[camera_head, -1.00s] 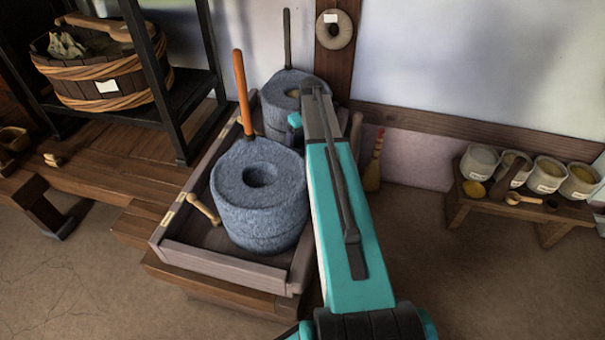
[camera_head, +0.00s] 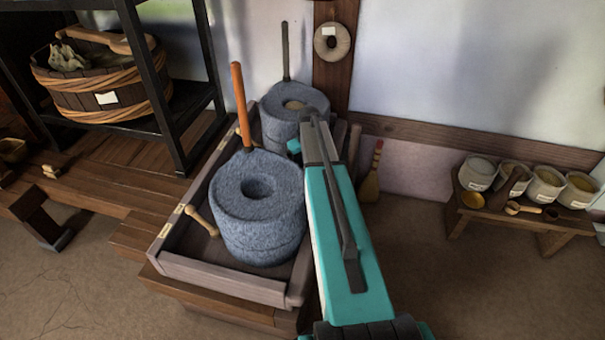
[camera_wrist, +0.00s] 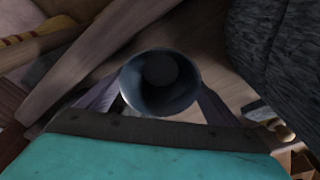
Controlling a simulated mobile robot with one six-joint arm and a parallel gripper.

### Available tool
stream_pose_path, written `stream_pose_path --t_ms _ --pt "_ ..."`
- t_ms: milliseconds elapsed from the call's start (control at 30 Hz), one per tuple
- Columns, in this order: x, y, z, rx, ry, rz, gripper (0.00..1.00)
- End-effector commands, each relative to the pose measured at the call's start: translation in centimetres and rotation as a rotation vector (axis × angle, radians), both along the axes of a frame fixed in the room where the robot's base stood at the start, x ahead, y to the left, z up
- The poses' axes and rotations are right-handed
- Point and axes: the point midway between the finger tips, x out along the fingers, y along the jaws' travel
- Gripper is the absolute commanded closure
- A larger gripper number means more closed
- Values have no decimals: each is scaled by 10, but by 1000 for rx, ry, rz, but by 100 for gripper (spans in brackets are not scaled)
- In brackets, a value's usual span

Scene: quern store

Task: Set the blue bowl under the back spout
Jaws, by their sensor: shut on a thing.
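The blue bowl (camera_wrist: 160,82) shows in the wrist view as a round, dark blue-grey vessel, its open mouth facing the camera. My gripper (camera_wrist: 160,98) is shut on it, with a finger on either side. In the head view my teal arm reaches towards the back quern (camera_head: 283,128); the gripper and bowl are hidden there. The back spout cannot be made out for certain, so I cannot tell whether the bowl is under it. Dark rough stone (camera_wrist: 285,50) is close on the right in the wrist view.
The front quern (camera_head: 258,220) with its orange handle stands in the wooden tray (camera_head: 225,277), left of my arm. A wooden beam (camera_wrist: 115,45) crosses beside the bowl. A small broom (camera_head: 371,182) leans at the wall. A bench (camera_head: 530,217) with several pots stands right; floor between is clear.

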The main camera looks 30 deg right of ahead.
Motion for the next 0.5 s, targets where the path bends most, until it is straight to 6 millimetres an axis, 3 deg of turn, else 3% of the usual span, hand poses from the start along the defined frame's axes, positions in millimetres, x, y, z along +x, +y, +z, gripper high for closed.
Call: stream_pose_path --t_ms 300,500 --pt "0 0 -2 0 0 0 44" --pt "0 0 -20 1 2 0 44"
